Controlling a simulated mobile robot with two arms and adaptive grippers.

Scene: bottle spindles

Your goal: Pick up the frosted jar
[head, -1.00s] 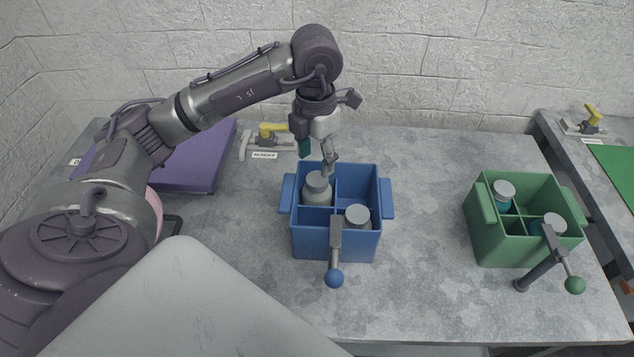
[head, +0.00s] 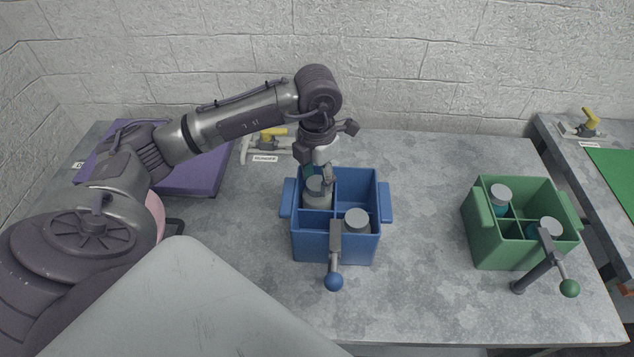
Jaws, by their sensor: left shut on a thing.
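A pale frosted jar (head: 317,199) with a grey lid stands in the back left compartment of the blue crate (head: 307,246). My left gripper (head: 319,181) reaches down from above and is shut on this jar at its lid. The gripper's fingers partly cover the lid. The jar's lower part is hidden by the crate walls. A second grey-lidded jar (head: 357,219) sits in the front right compartment of the same crate. My right gripper is not in view.
A green crate (head: 490,249) with two teal jars (head: 500,200) stands at the right. The blue crate has a ball-ended handle (head: 334,281) in front. The table between the crates is clear.

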